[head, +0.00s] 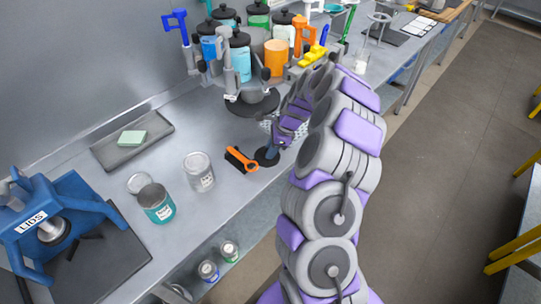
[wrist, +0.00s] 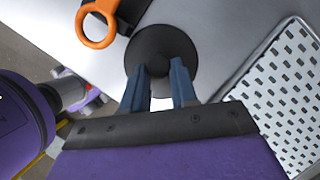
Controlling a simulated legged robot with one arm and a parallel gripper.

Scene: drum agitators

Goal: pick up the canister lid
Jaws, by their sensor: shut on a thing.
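A dark round lid (wrist: 160,42), which looks like the canister lid, lies at the fingertips in the wrist view. My gripper (wrist: 159,72) is shut on it, with the two blue fingers at its near part; the exact grip point is hard to see. In the head view, my gripper (head: 271,152) points down at the bench's front edge, and the dark lid (head: 264,159) shows beneath it. I cannot tell whether the lid touches the bench.
An orange-handled tool (head: 243,160) lies just left of the lid. A perforated tray (wrist: 285,95) is close on the right in the wrist view. Cans (head: 157,203) and a blue LIDS press (head: 50,225) are left.

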